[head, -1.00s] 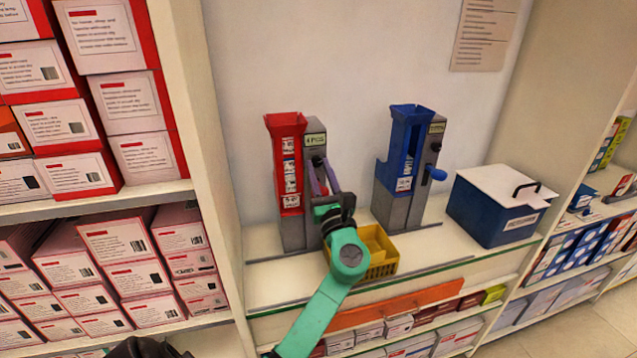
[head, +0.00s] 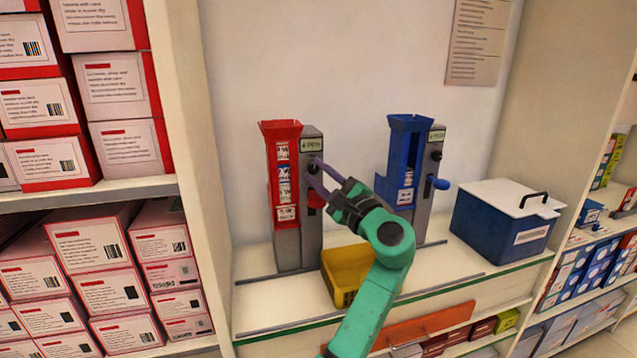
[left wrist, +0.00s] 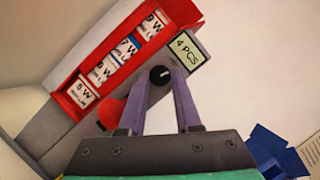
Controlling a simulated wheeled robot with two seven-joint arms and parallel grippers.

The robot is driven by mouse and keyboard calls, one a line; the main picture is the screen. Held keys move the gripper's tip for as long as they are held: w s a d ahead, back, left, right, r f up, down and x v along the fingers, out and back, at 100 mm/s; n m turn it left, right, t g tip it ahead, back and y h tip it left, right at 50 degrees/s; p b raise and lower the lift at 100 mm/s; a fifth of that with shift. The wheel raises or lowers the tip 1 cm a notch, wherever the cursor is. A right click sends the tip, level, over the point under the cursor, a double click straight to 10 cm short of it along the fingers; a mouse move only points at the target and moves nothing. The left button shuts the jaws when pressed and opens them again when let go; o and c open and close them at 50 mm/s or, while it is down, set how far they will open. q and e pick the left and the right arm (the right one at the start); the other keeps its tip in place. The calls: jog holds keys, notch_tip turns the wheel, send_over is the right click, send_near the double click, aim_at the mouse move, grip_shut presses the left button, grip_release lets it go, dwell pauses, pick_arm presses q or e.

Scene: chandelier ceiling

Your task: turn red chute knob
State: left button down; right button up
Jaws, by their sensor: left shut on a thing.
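The red chute (head: 284,190) stands upright on the counter, attached to a grey column (head: 311,235). In the left wrist view a small round black knob (left wrist: 160,75) with a pale mark sits on that column, below a "4 PCS" label (left wrist: 188,52). My left gripper (head: 318,172) reaches in from the lower right, its two purple fingers closed on either side of the black knob. A red handle (head: 316,199) shows just below the fingers; in the left wrist view the handle (left wrist: 111,111) lies left of the left finger, partly hidden. My right gripper is not in view.
A yellow bin (head: 345,275) sits in front of the red chute, partly hidden by my arm. A blue chute (head: 400,165) with a blue handle stands to the right, then a blue box with a white lid (head: 505,218). Shelves of boxes (head: 100,265) flank the left.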

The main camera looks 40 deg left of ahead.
pick_arm(q)
jog(key=shift+n+g+h, duration=0.4)
jog(key=shift+n, duration=1.1)
jog(key=shift+f, duration=0.1)
jog(key=c, duration=0.9)
grip_release()
jog(key=o, duration=0.3)
jog(key=b+v, duration=0.2)
jog(key=v, duration=1.2)
jog(key=shift+d+b, duration=0.4)
